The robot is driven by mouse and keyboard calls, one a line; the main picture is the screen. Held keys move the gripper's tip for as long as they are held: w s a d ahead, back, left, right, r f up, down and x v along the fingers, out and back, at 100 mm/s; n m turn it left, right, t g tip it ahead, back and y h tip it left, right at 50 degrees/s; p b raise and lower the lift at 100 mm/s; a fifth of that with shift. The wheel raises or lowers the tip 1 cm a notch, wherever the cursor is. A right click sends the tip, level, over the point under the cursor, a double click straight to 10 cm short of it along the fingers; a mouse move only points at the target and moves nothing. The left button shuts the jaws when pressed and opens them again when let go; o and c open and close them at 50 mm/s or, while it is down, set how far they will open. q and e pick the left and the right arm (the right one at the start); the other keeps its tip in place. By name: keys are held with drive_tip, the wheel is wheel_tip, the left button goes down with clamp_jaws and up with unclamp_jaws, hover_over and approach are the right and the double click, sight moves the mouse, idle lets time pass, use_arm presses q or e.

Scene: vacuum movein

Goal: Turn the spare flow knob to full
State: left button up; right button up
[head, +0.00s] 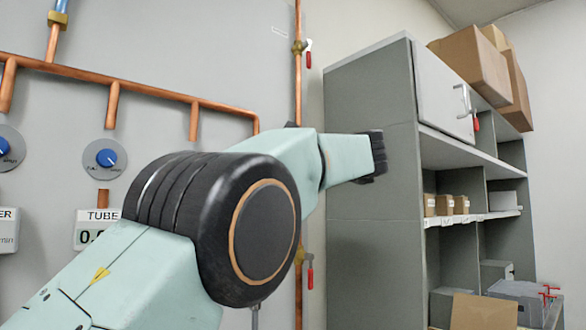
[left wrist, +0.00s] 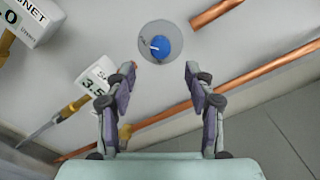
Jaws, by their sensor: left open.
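In the left wrist view, a blue knob (left wrist: 160,47) with a white pointer line sits on a round grey dial plate (left wrist: 148,32) on the wall. The pointer points to the left in this tilted picture. My left gripper (left wrist: 160,76) is open and empty, its two fingers apart, with the knob ahead of the gap between the tips and clear of both. A white readout (left wrist: 96,80) showing 3.5 is beside the left finger; its name starts with S and the rest is hidden. In the head view my arm blocks part of the wall, and I cannot make out this knob.
In the head view, another blue knob (head: 105,157) is above a readout marked TUBE (head: 90,230). Copper pipes (head: 150,91) cross the wall. A grey shelf cabinet (head: 370,90) with boxes stands at right. The left wrist view shows a copper pipe (left wrist: 262,70) right of the fingers.

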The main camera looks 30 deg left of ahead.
use_arm(q)
drive_tip(key=v, duration=0.4)
drive_tip(key=shift+d, duration=0.1)
